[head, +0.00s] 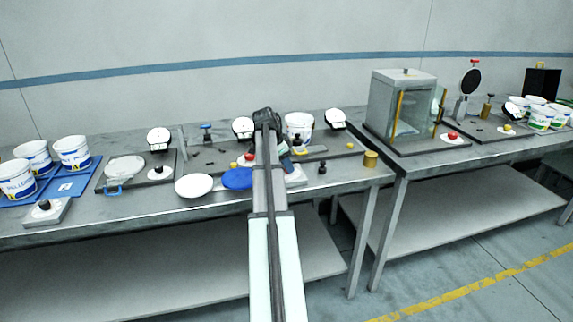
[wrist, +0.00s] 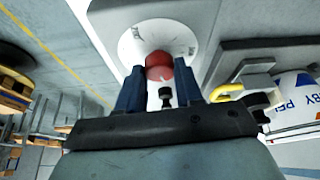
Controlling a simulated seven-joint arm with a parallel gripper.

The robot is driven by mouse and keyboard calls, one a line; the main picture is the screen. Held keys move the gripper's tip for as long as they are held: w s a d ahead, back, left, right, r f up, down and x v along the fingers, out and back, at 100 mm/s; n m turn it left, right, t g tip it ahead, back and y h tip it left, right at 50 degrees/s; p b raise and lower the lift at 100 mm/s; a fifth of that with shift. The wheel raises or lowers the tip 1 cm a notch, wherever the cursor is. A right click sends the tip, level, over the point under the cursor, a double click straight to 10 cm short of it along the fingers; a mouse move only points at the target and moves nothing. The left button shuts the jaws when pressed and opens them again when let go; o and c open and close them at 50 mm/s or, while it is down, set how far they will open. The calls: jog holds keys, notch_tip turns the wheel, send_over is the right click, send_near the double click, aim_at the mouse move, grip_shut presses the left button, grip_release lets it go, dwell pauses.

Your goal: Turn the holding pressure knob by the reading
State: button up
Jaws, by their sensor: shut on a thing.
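A red knob (wrist: 160,66) on a round white dial plate (wrist: 150,36) shows at the top middle of the wrist view. My gripper (wrist: 160,76) is shut on this knob, one blue finger on each side. In the head view my gripper (head: 285,158) is low over the bench, and the arm and hand hide most of the knob there. White round gauges stand at the left (head: 159,139), in the middle (head: 243,127) and at the right (head: 335,118) of the near bench. Their readings are too small to tell.
A blue disc (head: 237,179) and a white disc (head: 194,186) lie left of my arm. A white tub (head: 299,126) stands behind the gripper. Labelled tubs (head: 72,152) stand on a blue tray (head: 78,184) at left. A glass cabinet (head: 402,104) stands on the right bench.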

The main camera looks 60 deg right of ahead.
jog(key=o, duration=1)
jog(key=shift+o, duration=0.2)
jog(key=v, duration=1.3)
jog(key=shift+r, duration=0.4)
jog(key=shift+w, duration=0.1)
